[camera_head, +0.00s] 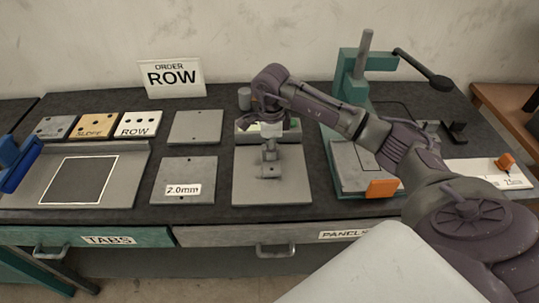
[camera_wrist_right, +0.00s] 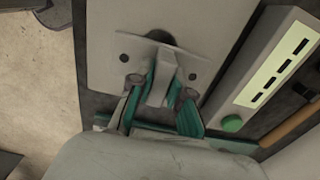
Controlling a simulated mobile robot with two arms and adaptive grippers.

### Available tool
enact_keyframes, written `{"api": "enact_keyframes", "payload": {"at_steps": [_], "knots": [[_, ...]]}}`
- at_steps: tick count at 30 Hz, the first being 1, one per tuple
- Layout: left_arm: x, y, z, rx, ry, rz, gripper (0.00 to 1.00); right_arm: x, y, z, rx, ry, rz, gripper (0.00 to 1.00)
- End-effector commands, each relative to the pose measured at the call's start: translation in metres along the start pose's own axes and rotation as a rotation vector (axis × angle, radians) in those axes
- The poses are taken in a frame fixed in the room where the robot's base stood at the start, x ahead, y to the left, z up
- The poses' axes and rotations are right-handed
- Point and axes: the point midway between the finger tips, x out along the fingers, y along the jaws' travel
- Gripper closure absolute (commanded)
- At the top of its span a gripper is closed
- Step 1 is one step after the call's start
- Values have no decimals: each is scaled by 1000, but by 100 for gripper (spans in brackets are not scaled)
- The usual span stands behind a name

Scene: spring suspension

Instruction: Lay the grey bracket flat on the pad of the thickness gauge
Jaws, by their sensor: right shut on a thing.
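My right gripper (camera_head: 270,168) reaches down over the middle grey plate. In the right wrist view its teal-padded fingers (camera_wrist_right: 161,98) are shut on the grey bracket (camera_wrist_right: 163,84), whose wider grey part shows just beyond the fingertips. The bracket is close above or on the plate (camera_wrist_right: 105,25); I cannot tell whether they touch. The thickness gauge (camera_wrist_right: 265,80) has a pale display with dark dashes and a green button. It also shows behind the plate in the head view (camera_head: 245,134), partly hidden by my gripper. The left gripper is not in view.
A teal lever press (camera_head: 352,72) stands right of the plate, with an orange block (camera_head: 382,188) at its front. Left are a plate marked 2.0mm (camera_head: 187,173), a spare plate (camera_head: 196,126), sample tiles (camera_head: 97,127) and a tray (camera_head: 125,187). Drawers line the front.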

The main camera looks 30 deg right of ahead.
Motion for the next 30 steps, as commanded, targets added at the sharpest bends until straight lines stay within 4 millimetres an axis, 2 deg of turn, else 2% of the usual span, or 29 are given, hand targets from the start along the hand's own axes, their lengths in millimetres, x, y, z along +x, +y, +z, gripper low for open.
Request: {"api": "enact_keyframes", "payload": {"at_steps": [1, 3, 6, 12, 17, 22, 23, 27, 30], "knots": [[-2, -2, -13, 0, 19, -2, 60, 0, 1, 3, 1, -1, 0, 100], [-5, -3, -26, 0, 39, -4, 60, 5, 2, 4, 1, 0, 1, 100], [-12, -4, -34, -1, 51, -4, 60, 19, 3, 3, 2, 2, 5, 100], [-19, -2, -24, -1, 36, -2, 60, 41, 2, 3, 1, 0, 0, 100], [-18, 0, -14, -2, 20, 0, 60, 42, 1, 3, 0, 0, -2, 100], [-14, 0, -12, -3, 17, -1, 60, 46, 2, 3, 0, 0, -2, 100], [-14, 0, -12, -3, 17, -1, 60, 46, 2, 3, 0, 1, -1, 80], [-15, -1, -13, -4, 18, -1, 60, 45, 2, 3, 0, 1, -1, 57], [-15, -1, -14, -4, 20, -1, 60, 45, 2, 3, 0, 1, -1, 57]]}}
